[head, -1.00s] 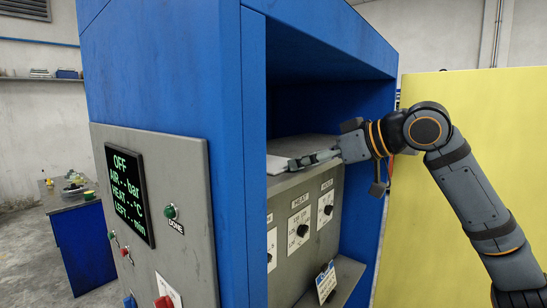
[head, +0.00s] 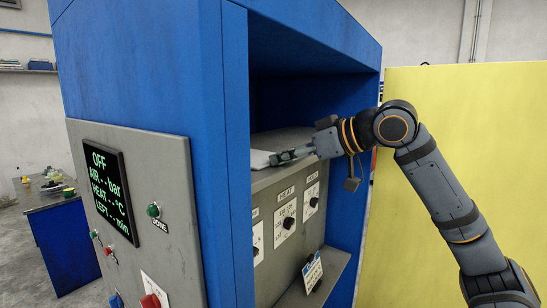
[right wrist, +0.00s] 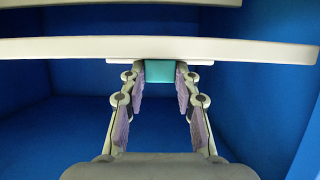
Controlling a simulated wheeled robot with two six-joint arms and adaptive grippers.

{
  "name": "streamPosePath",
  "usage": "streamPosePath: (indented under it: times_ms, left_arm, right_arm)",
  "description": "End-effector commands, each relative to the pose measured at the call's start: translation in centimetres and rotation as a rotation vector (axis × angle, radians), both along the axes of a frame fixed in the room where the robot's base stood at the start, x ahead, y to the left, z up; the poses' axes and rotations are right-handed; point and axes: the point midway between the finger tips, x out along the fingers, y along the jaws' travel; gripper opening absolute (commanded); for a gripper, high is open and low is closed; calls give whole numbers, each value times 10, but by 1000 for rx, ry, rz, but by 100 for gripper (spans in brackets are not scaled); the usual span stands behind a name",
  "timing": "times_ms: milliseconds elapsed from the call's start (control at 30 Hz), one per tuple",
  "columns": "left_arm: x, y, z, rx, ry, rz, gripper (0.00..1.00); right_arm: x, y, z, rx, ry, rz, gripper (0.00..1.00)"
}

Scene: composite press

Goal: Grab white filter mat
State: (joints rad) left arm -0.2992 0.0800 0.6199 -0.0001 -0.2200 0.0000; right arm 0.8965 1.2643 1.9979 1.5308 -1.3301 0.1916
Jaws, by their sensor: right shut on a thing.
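A pale slab, apparently the white filter mat (head: 262,159), lies at the left end of my right gripper (head: 280,157), on top of a grey unit inside the blue cabinet. Only its near part shows; the cabinet wall hides the rest. In the right wrist view a long white edge of the mat (right wrist: 240,50) runs across, just beyond the fingertips. My right gripper (right wrist: 162,76) is shut on a small teal block (right wrist: 160,71) at the middle of that edge. I cannot tell how block and mat are joined. My left gripper is not in view.
The blue cabinet (head: 140,60) has a grey panel with a display (head: 110,195) reading OFF. The grey unit (head: 290,215) carries knobs, with a small sign (head: 312,272) below. A yellow panel (head: 480,130) stands right. Another pale edge (right wrist: 130,5) crosses the top of the wrist view.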

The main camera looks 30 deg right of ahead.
Motion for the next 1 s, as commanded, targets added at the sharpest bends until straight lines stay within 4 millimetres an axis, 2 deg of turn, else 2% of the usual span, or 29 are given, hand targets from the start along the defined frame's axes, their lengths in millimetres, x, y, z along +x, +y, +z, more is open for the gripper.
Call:
streamPosePath:
  times_ms: [167, 233, 333, 467, 533, 700, 833, 1000]
  left_arm:
    - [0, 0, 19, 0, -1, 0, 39]
    - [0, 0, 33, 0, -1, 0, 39]
    - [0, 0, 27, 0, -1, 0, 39]
    - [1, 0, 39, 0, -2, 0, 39]
    - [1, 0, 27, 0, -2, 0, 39]
    - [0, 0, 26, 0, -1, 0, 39]
    - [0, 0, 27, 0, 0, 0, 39]
    - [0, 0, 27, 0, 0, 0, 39]
  right_arm:
    - [0, 0, 23, 2, -3, 2, 5]
    - [0, 1, 40, 4, -4, 3, 5]
    - [-19, -4, 57, 0, -10, -1, 5]
    - [-49, -8, 96, 2, -11, 0, 5]
    - [-70, -13, 98, -1, -9, -3, 5]
    - [-110, -20, 118, 0, -7, -2, 5]
    - [-129, -22, 126, 2, -4, 0, 5]
    - [-138, -24, 129, 1, -1, -1, 5]
